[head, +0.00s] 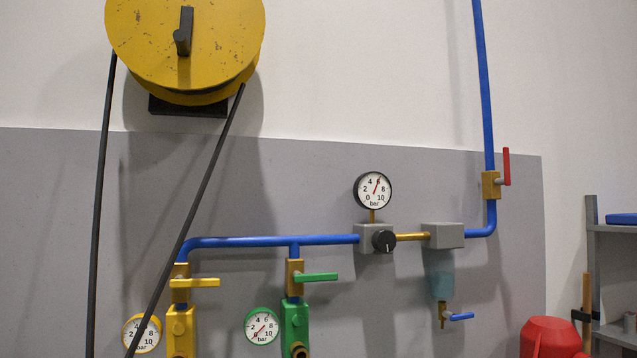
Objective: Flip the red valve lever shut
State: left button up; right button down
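The red valve lever (506,166) sits on a brass valve body (491,185) in the vertical blue pipe (484,90) at the right of the head view. The lever points straight up, in line with the pipe, and stands a little to the right of it. Neither of my grippers shows in the head view, so nothing is seen touching the lever.
A yellow lever (195,283) and a green lever (316,277) point sideways on lower valves. A yellow hose reel (186,42) hangs upper left with its black hose hanging down. A red container (551,338) and a shelf (612,228) stand lower right. The wall around the red lever is clear.

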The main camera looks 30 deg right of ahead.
aim_at(507, 181)
jog(key=z, duration=0.5)
jog(key=l+z, duration=0.15)
jog(key=z, duration=0.8)
jog(key=i+l, duration=0.15)
jog(key=l, duration=0.15)
jog(key=i+l+z, duration=0.1)
jog(key=l, duration=0.25)
jog(key=i+l, duration=0.15)
jog(key=l, duration=0.15)
jog(key=z, duration=0.05)
